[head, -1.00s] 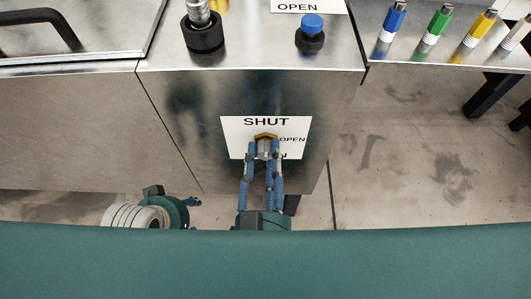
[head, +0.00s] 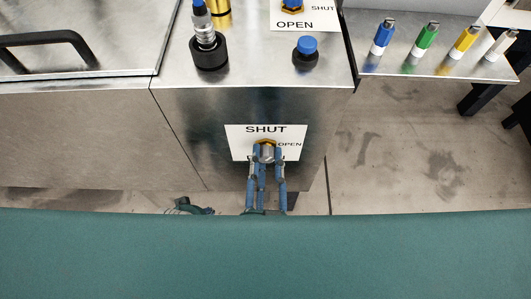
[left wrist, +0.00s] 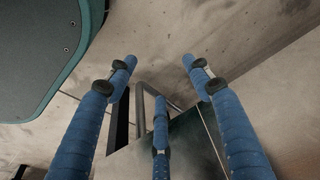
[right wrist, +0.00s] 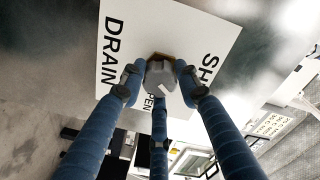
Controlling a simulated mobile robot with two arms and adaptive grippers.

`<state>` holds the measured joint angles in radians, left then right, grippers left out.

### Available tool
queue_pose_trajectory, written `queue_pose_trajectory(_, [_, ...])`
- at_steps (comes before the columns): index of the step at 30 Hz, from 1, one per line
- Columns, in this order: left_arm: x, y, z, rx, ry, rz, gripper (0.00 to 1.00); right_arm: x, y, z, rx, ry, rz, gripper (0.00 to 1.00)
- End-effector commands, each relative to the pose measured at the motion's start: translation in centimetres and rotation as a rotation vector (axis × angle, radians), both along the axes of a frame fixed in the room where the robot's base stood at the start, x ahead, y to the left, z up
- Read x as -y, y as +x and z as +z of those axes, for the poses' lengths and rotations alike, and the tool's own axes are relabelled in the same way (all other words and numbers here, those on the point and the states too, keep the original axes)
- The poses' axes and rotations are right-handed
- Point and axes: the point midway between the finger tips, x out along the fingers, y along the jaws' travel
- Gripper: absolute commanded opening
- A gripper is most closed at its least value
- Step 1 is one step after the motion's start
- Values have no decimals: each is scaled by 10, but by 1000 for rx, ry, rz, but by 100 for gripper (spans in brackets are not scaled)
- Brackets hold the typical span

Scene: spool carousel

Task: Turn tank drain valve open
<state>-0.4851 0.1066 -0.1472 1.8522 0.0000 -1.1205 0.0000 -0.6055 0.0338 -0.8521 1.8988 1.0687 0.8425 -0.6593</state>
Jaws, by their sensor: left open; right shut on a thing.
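The drain valve is a grey knob (right wrist: 160,76) with a brass base on the front of a metal cabinet. A white label (right wrist: 190,48) around it reads SHUT, OPEN and DRAIN, partly covered by my fingers. The knob carries a short white mark. My right gripper (head: 266,152) is shut on the knob, with fingers on either side of it. In the right wrist view the fingertips (right wrist: 158,72) touch or nearly cover its sides. My left gripper (left wrist: 160,65) is open and empty, low beside the cabinet.
On the cabinet top are a black-based fitting (head: 209,48), a blue-capped knob (head: 305,48) and another OPEN/SHUT label (head: 305,18). A black handle (head: 50,42) is at left. Several coloured markers (head: 428,35) stand on a right shelf. The floor (head: 410,140) at right is clear.

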Motion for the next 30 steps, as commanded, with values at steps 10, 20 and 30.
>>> queue_pose_trajectory(10, [-3,-23,-54,-34,4,-6,51,-1,-2,-3,-10,328,3,6])
queue_pose_trajectory(20, [-4,-35,-74,-44,4,-8,51,-1,-2,-3,-10,635,2,6])
queue_pose_trajectory(30, [-4,-35,-75,-44,5,-8,51,-2,-2,-3,-10,864,3,6])
